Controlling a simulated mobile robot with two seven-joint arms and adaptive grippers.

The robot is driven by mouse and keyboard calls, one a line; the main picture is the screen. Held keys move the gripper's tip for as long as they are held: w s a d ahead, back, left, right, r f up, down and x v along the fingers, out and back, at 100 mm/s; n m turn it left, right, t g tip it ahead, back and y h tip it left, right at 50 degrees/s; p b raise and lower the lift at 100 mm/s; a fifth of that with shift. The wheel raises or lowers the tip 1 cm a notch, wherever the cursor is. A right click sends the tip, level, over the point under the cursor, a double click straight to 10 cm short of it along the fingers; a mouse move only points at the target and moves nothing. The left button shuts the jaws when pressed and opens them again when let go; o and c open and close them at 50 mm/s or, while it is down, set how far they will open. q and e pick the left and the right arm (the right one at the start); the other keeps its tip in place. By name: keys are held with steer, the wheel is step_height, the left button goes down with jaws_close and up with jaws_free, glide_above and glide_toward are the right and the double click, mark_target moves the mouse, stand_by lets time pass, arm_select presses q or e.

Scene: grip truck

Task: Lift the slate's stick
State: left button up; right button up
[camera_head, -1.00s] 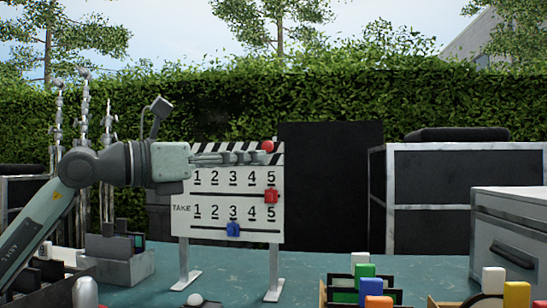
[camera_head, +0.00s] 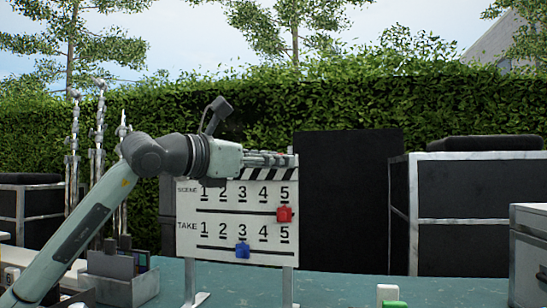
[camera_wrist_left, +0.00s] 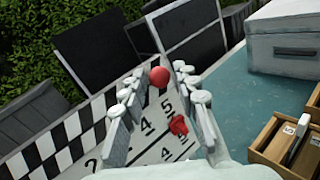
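The slate (camera_head: 235,222) is a white board with SCENE and TAKE number rows, standing on the table. Its black-and-white striped stick (camera_head: 262,173) lies along the top edge. It also shows in the left wrist view (camera_wrist_left: 50,153). A red ball (camera_wrist_left: 159,75) sits at the stick's right end; the head view does not show it behind my fingers. My left gripper (camera_head: 287,160) reaches over the stick's right end from the left. In the left wrist view its fingers (camera_wrist_left: 158,76) are apart, with the ball between the fingertips; contact is unclear. My right gripper is out of view.
A red slider (camera_head: 284,214) and a blue slider (camera_head: 243,250) sit on the slate. A black panel (camera_head: 348,195) and black cases (camera_head: 460,205) stand behind. A grey box (camera_head: 530,255) is at right. Wooden trays (camera_wrist_left: 270,145) lie at the right in the wrist view.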

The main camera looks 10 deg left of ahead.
arm_select(q)
jaws_close()
stand_by(0.4)
